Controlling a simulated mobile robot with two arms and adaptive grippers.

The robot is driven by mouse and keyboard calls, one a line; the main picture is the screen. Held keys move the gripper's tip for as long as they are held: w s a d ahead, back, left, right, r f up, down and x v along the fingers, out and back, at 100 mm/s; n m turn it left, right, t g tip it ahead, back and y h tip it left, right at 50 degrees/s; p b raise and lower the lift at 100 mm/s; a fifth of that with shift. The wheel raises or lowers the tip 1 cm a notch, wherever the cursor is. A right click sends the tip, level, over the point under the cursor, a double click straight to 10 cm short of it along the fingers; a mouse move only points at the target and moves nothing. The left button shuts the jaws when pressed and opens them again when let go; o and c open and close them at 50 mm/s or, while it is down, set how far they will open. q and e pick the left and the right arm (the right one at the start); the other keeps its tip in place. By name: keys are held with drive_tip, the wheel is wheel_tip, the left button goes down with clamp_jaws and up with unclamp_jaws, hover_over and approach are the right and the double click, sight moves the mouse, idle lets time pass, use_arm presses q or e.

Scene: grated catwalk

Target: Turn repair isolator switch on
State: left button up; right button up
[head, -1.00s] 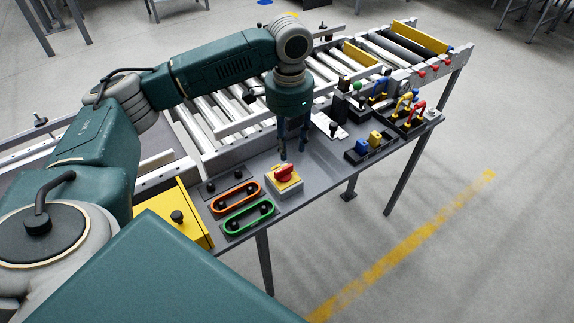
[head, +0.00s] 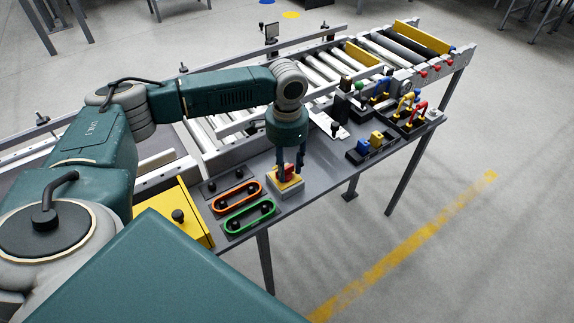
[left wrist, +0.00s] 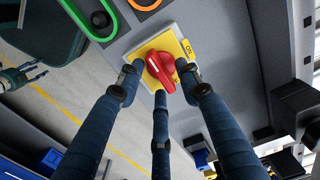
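The repair isolator switch is a red rotary knob (left wrist: 160,71) on a yellow plate (left wrist: 171,42) atop a grey box (head: 287,191). In the left wrist view a label reading like ON is near the plate's corner, and the knob lies at a slant, not lined up with that label. My left gripper (head: 290,172) points down over the switch. In the left wrist view its three fingers (left wrist: 160,78) stand apart around the knob; I cannot tell whether they touch it. My right gripper (left wrist: 22,76) shows small at the left edge of that view, fingers spread and empty.
Orange (head: 237,194) and green (head: 247,215) oval-framed controls sit left of the switch, beside a yellow box (head: 180,215). Blue and yellow blocks (head: 370,144) and coloured padlock-like items (head: 411,108) stand to the right. A roller conveyor (head: 330,68) runs behind.

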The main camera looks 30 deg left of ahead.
use_arm(q)
clamp_jaws()
drive_tip(key=shift+r+m+p, duration=0.15)
drive_tip(key=shift+m+p, duration=0.15)
drive_tip(key=shift+p, duration=0.55)
drive_tip(key=m+p, duration=0.2)
drive_tip(key=p, duration=0.1)
drive_tip(key=m+p, duration=0.2)
drive_tip(key=p, duration=0.1)
drive_tip(key=shift+s+r+m+p, duration=0.1)
drive_tip(key=shift+s+m+p, duration=0.1)
drive_tip(key=shift+m+p, duration=0.95)
drive_tip(key=shift+m, duration=0.15)
drive_tip(key=m+p, duration=0.2)
drive_tip(key=m, duration=0.2)
drive_tip(key=shift+s, duration=0.1)
drive_tip(key=m, duration=0.2)
drive_tip(key=m+p, duration=0.1)
drive_tip(key=m, duration=0.1)
drive_tip(key=shift+a+f, duration=0.15)
drive_tip(key=shift+f, duration=0.05)
drive_tip(key=shift+m+p, duration=0.4)
drive_tip(key=shift+m, duration=0.8)
